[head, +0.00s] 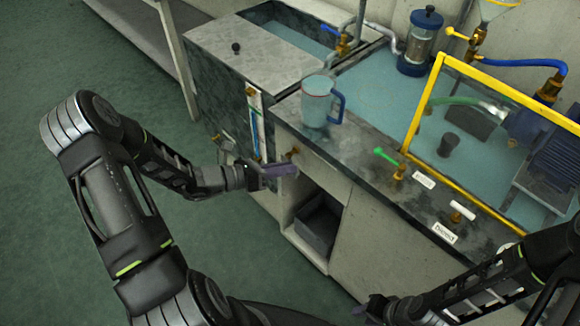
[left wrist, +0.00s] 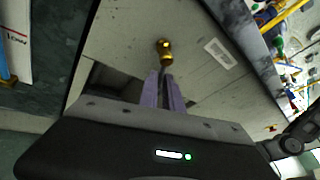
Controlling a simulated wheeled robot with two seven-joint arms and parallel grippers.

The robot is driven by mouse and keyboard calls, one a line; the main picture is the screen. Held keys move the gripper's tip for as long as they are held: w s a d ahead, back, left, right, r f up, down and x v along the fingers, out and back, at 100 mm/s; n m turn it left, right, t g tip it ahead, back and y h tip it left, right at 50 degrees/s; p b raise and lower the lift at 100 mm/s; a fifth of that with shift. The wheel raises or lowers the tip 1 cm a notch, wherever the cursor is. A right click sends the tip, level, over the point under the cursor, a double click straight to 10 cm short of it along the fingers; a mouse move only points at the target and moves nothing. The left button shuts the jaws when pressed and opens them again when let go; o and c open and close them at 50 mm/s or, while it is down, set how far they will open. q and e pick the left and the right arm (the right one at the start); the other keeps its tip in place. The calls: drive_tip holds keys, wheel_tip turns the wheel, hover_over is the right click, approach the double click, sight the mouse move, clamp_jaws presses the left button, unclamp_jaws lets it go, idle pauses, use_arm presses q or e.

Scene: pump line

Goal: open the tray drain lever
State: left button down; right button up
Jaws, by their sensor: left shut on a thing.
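The tray drain valve is a small brass fitting (head: 292,153) on the front face of the counter, below its top edge. In the left wrist view the brass valve (left wrist: 164,46) is just beyond my fingertips, with a thin grey lever (left wrist: 165,68) running from it down between the fingers. My left gripper (head: 284,170) has purple fingers and is shut on this lever; it also shows in the left wrist view (left wrist: 163,80). The fingers hide part of the lever. My right gripper (head: 372,304) is low in the head view, away from the valve; its jaw opening is unclear.
A clear jug with a blue handle (head: 318,103) stands on the counter above the valve. A green-handled valve (head: 386,156) and a white-handled one (head: 462,210) are to the right. A yellow-framed guard (head: 430,95) stands behind. A dark bin (head: 318,224) sits in the opening below.

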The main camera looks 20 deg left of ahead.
use_arm(q)
drive_tip(key=shift+w+a+f+m+y+b, duration=0.1)
drive_tip(key=shift+a+m+y+b, duration=0.2)
drive_tip(key=shift+m+y+b, duration=0.5)
drive_tip(key=shift+w+a+f+m+y+b, duration=0.1)
drive_tip(key=shift+a+m+y+b, duration=0.25)
drive_tip(key=shift+m+y, duration=0.45)
drive_tip(key=shift+m, duration=0.3)
drive_tip(key=c, duration=1.5)
unclamp_jaws()
drive_tip(key=shift+r, duration=0.1)
drive_tip(key=shift+p+v, duration=0.45)
drive_tip(key=shift+v, duration=3.4)
drive_tip(key=shift+a, duration=0.1)
